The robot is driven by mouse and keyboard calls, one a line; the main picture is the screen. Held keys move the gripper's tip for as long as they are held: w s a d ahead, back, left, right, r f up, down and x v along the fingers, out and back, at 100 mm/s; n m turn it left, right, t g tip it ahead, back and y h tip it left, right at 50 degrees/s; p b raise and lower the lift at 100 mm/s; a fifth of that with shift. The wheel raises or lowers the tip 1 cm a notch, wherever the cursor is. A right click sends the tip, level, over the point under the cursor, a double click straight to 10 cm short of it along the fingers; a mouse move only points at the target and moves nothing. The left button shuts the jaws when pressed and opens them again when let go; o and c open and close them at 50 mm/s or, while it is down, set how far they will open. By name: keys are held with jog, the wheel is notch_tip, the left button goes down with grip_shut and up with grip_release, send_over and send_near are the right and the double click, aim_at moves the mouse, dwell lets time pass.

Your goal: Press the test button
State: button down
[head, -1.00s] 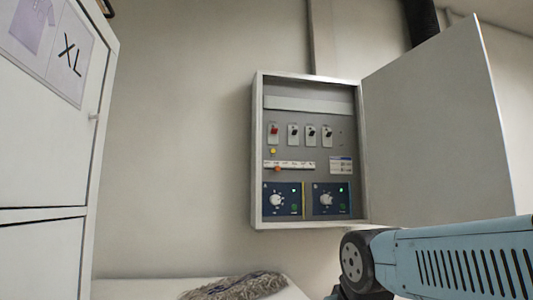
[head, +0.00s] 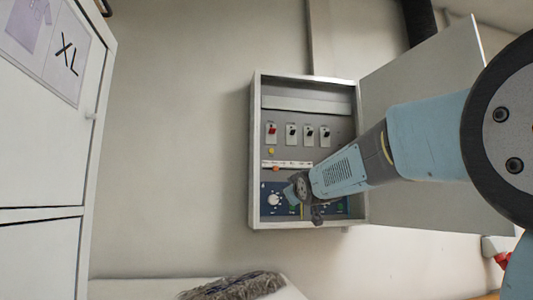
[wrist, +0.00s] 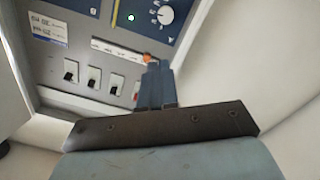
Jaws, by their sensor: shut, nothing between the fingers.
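The open wall cabinet (head: 254,150) holds a grey panel. A yellow button (head: 271,152) sits below the red switch, and an orange-red button (head: 276,168) sits on the white label strip (head: 296,164). I cannot read which is the test button. My gripper (head: 290,191) is in front of the panel's lower part, below the strip in the head view. In the wrist view, which looks upside down, its shut, empty fingers (wrist: 155,72) end close to the orange button (wrist: 147,57). I cannot tell whether they touch it. The yellow button is not visible there.
Several toggle switches (head: 308,133) line the panel's upper part. A blue dial unit (head: 273,198) shows at lower left; my arm partly covers the right one. The cabinet door (head: 420,100) stands open to the right. A white locker (head: 40,150) is at left, a grey mop head (head: 235,288) below.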

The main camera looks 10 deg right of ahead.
aim_at(271, 151)
jog(key=w+r+n+t+y, duration=0.6)
jog(key=w+r+n+t, duration=0.2)
jog(key=w+r, duration=0.5)
jog(key=shift+w+a+r+n+t, duration=0.15)
jog(key=shift+w+r+n+t, duration=0.2)
jog(key=shift+r, duration=1.35)
jog(key=shift+w, duration=4.35)
jog(key=shift+w, duration=0.1)
jog(key=shift+w, duration=0.3)
